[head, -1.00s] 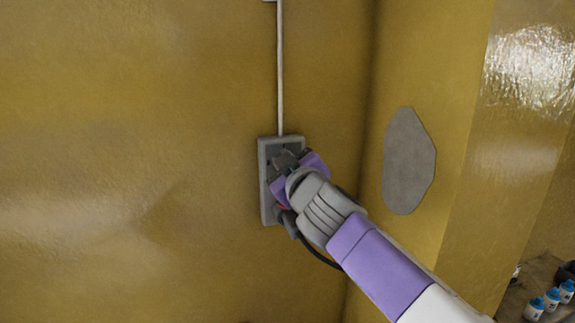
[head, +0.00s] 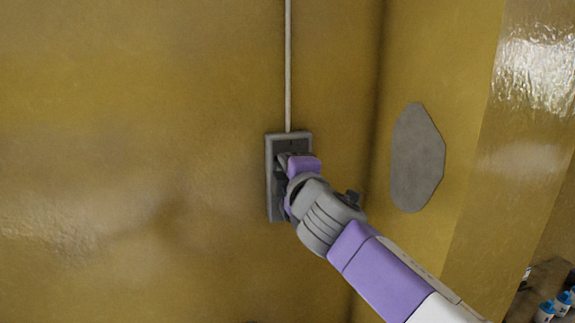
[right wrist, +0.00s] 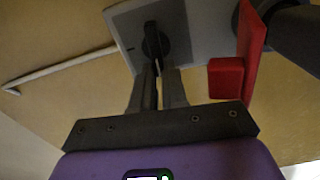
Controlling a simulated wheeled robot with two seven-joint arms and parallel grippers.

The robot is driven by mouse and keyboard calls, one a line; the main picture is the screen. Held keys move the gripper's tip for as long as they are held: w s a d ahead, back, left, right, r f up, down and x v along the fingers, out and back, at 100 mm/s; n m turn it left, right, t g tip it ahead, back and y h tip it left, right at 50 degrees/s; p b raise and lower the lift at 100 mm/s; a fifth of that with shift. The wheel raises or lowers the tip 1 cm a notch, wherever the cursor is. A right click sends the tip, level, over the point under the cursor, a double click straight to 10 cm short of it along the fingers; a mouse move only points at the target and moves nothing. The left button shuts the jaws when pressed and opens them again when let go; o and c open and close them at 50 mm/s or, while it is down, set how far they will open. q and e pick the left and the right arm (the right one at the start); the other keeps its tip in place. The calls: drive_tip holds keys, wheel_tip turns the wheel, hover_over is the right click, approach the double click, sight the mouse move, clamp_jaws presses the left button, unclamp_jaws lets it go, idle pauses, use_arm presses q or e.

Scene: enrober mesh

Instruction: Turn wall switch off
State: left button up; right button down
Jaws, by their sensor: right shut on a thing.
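The wall switch (head: 271,190) is a grey rectangular plate on the yellow wall, with a white conduit running up from its top. It also shows in the right wrist view (right wrist: 203,40), with a dark knob or lever (right wrist: 152,38) on its face. My right gripper (head: 286,172) is at the plate, hiding much of its middle and right side. In the right wrist view its fingers (right wrist: 156,72) are close together on the dark lever. My left gripper is not in view.
A red bracket-like piece (right wrist: 250,60) stands beside the fingers in the right wrist view. A grey flat patch (head: 416,160) is on the side wall to the right. Blue-capped bottles (head: 546,309) stand at the lower right. The wall left of the switch is bare.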

drive_tip(key=shift+f+n, duration=0.15)
drive_tip(key=shift+n, duration=0.35)
drive_tip(key=shift+a, duration=0.1)
drive_tip(key=c, duration=1.2)
unclamp_jaws()
drive_tip(key=shift+s, duration=0.1)
drive_tip(key=shift+o, duration=0.2)
drive_tip(key=b+v, duration=0.2)
drive_tip(key=v, duration=0.5)
drive_tip(key=shift+s, duration=0.25)
